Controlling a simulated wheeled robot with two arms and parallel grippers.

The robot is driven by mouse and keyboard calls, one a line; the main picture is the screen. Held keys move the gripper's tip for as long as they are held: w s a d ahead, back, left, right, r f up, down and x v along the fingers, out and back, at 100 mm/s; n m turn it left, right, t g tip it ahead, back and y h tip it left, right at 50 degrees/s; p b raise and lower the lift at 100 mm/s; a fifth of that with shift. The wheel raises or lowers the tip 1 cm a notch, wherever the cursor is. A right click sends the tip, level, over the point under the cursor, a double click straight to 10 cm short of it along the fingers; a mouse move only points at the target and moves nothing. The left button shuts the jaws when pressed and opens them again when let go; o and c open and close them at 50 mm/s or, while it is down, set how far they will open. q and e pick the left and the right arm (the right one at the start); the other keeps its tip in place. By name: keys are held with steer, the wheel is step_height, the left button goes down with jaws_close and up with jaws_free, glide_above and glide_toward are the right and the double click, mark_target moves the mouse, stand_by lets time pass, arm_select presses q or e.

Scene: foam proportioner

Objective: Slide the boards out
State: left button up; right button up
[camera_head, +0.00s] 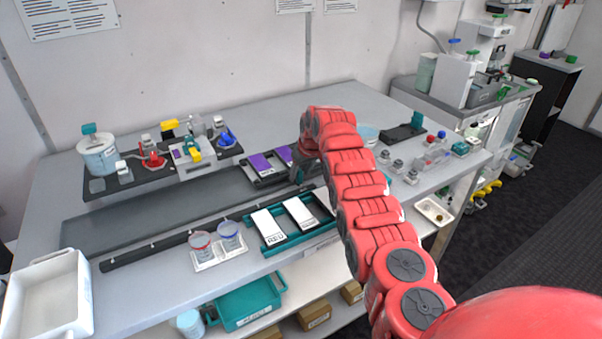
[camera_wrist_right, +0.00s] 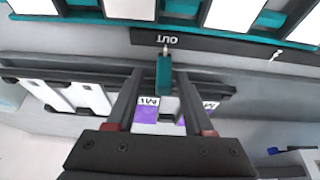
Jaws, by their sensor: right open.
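My right gripper (camera_head: 308,172) is over the dark holder (camera_head: 265,183) at the middle of the bench. It is open in the right wrist view (camera_wrist_right: 159,78). A teal tab (camera_wrist_right: 164,76) with a small metal tip lies between its fingers, near a dark strip marked OUT (camera_wrist_right: 205,43); I cannot tell whether they touch. Boards with purple ends, a left one (camera_head: 261,162) and a right one (camera_head: 284,155), sit in the holder. They show partly behind the fingers in the wrist view (camera_wrist_right: 145,114). A teal tray (camera_head: 262,244) in front holds two white boards, left (camera_head: 268,226) and right (camera_head: 300,212). My left gripper is out of view.
Two cups, left (camera_head: 201,246) and right (camera_head: 230,236), stand on a white holder left of the teal tray. A dark rail (camera_head: 150,250) runs along the bench. A white bin (camera_head: 80,300) sits at front left.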

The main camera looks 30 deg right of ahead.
steer(key=shift+s+d+r, duration=0.1)
steer(key=shift+s+r, duration=0.1)
steer(key=shift+r, duration=0.3)
steer(key=b+v, duration=0.4)
steer(key=v, duration=1.2)
steer(key=shift+r, duration=0.1)
